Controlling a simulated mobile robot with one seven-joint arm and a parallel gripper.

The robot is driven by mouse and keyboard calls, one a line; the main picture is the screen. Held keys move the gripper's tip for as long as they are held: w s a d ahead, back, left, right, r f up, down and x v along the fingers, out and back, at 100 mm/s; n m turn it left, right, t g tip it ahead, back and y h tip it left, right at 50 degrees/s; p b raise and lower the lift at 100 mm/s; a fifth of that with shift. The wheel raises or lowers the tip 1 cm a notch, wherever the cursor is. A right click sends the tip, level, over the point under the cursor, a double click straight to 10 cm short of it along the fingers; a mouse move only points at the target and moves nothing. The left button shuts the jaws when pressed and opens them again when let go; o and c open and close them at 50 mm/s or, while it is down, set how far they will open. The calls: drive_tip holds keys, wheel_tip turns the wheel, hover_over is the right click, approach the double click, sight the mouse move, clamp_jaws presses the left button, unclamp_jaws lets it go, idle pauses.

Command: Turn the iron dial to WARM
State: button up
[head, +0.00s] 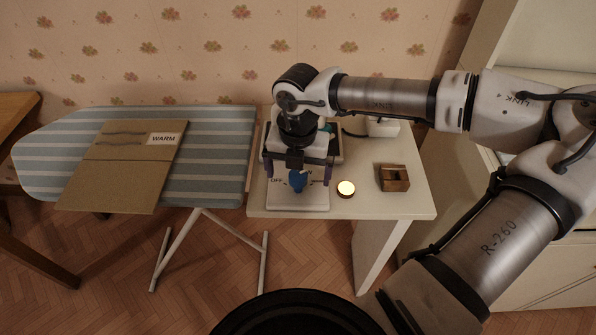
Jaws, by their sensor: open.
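A blue dial (297,181) sits on a white panel (297,202) on the small white table. Lettering that reads "OFF" shows left of the dial, and other lettering to its right is partly covered. My gripper (297,176) points down over the panel, with its purple-tipped fingers apart on either side of the dial. I cannot tell whether the fingers touch it. A "WARM" label (164,139) is on a brown cardboard sheet (120,172) on the ironing board. My gripper and wrist hide the back of the panel.
The striped ironing board (222,150) stands left of the white table (408,207). A round glowing lamp (346,188) and a small wooden box (394,178) sit right of the panel. A pale object (372,127) stands behind them. A cabinet is at the right.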

sight(298, 174)
drive_tip(key=shift+r+p, duration=1.45)
drive_tip(key=shift+r, duration=2.1)
